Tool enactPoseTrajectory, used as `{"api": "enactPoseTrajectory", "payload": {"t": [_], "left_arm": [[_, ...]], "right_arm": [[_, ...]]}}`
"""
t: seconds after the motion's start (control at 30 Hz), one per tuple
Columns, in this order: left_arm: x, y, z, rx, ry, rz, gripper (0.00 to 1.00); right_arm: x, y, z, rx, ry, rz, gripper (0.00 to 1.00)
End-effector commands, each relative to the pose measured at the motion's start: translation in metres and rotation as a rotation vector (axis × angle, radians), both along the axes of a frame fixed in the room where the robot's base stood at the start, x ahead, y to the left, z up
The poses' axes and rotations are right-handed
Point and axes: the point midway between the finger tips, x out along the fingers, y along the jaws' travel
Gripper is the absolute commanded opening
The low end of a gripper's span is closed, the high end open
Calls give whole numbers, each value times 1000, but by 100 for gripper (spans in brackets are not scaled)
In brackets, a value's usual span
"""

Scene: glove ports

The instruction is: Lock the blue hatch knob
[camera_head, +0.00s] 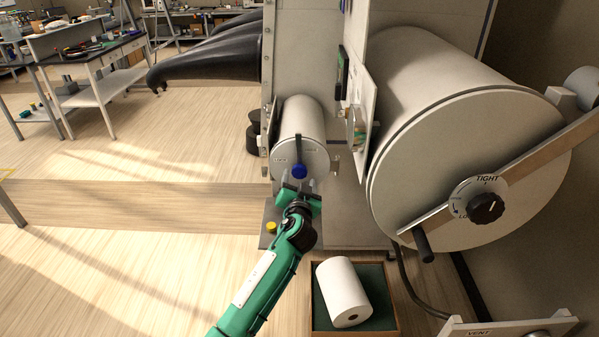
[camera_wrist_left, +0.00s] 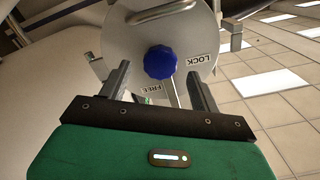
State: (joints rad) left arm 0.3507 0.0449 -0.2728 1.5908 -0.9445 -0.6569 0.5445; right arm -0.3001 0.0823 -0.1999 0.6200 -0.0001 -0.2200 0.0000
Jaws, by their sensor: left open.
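The blue hatch knob (camera_head: 299,171) sits low on the round grey door of the small hatch (camera_head: 288,155), below a dark upright handle. In the left wrist view the knob (camera_wrist_left: 160,63) is lobed, with a LOCK label (camera_wrist_left: 203,60) to its right and a FREE label (camera_wrist_left: 156,90) below it. I cannot tell clearly which label the knob points to. My left gripper (camera_head: 300,190) is open just in front of and below the knob. In the left wrist view its fingers (camera_wrist_left: 158,80) show on either side of the knob, apparently not touching it. My right gripper is out of view.
A large round door (camera_head: 465,150) with a black TIGHT knob (camera_head: 486,208) and a long bar stands to the right. A white roll (camera_head: 343,290) lies in a green-lined tray (camera_head: 393,318) below. Black gloves (camera_head: 210,58) stick out at the upper left.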

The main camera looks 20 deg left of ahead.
Motion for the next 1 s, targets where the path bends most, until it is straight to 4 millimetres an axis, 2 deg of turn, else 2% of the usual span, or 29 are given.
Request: {"api": "enactPoseTrajectory", "payload": {"t": [0.1,0.23,0.63,0.93,0.97,1.0], "left_arm": [[15,4,2,1,0,0,64],[24,7,1,1,0,0,64],[29,9,0,0,0,0,64],[29,9,0,0,0,0,5],[29,9,0,0,0,0,1],[29,9,0,-1,0,0,1]], "right_arm": [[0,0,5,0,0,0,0],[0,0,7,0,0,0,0],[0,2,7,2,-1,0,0],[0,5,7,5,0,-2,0],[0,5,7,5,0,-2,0],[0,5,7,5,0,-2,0]]}}
